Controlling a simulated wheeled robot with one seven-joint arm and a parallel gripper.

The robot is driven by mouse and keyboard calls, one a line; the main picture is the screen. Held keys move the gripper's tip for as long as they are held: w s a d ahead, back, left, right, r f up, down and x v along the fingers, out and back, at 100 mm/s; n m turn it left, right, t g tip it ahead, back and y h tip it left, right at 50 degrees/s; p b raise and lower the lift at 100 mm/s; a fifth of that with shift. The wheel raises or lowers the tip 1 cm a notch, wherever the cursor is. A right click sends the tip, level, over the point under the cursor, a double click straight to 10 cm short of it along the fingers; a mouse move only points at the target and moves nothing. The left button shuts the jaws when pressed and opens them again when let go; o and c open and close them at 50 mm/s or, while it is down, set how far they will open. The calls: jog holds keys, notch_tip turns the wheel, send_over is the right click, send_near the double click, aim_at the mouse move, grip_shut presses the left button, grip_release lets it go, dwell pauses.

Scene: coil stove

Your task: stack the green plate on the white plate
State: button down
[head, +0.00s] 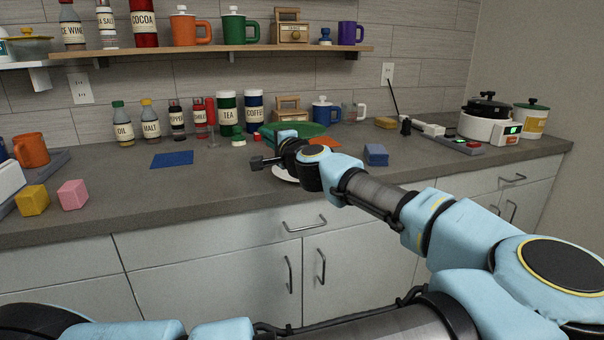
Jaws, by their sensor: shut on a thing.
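The green plate (310,129) is on the far side of my gripper (286,138), towards the back of the counter. My gripper is shut on the green plate's near left part; the fingertips are mostly hidden by the wrist. The white plate (284,174) lies on the counter below and nearer than my gripper. Only its near left rim shows, as my arm covers the rest. The green plate looks raised and farther back than the white plate; the exact gap between them cannot be told.
An orange flat piece (324,142) and a blue block (376,154) lie to the right. A blue mat (172,159) lies left. Bottles, canisters and a blue mug (326,112) stand behind, under a shelf (220,49). The counter front left of the white plate is clear.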

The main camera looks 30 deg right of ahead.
send_over(271, 184)
notch_tip(271, 184, down, 4)
jog(key=shift+d+f+p, duration=0.1)
jog(key=shift+f+p, duration=0.05)
jog(key=shift+p, duration=0.2)
jog(key=shift+f+p, duration=0.35)
jog(key=shift+f, duration=2.2)
jog(key=shift+f, duration=0.2)
jog(key=c, duration=1)
grip_release()
jog(key=shift+r, duration=0.25)
